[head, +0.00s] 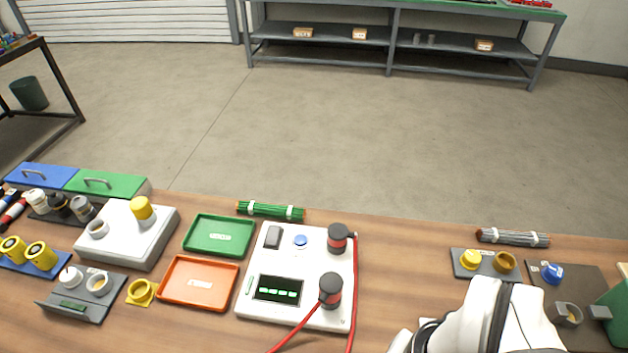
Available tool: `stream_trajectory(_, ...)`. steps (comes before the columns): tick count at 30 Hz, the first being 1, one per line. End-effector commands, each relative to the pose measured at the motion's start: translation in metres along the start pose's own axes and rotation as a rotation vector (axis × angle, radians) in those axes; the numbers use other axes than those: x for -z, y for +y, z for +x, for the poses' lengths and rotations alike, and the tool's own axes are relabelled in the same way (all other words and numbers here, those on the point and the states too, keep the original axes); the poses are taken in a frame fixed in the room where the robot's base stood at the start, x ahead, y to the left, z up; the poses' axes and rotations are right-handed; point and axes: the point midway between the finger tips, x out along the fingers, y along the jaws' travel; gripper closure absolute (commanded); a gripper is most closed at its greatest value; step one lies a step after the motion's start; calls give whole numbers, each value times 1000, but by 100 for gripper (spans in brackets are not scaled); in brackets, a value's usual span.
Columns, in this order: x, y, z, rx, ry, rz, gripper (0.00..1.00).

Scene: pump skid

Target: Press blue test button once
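A small blue button (300,240) sits near the top edge of a white test panel (325,258) in the middle of the table. A dark switch-like block is to its left, and a dark display with green marks is below it. Two black-and-red knobs or plugs stand on the panel's right side, with red cables running from them. My white arm shows at the bottom right, to the right of the panel and apart from the button. My gripper is not in view. Nothing covers the button.
A green tray (219,236) and an orange tray (198,283) lie left of the panel. A green rod bundle (271,210) lies behind it. At right are a grey plate (486,264) with yellow parts and a dark board with another blue part (551,273).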

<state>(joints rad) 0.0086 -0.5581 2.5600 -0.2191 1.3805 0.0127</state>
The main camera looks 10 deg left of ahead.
Motion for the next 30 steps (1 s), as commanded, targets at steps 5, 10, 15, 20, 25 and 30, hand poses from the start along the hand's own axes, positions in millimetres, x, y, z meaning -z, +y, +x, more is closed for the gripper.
stream_trajectory(5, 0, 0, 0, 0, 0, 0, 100)
stream_trajectory(10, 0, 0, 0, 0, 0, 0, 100)
stream_trajectory(15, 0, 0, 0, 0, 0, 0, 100)
stream_trajectory(20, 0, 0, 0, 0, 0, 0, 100)
stream_trajectory(25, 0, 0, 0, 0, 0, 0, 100)
stream_trajectory(30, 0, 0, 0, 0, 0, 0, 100)
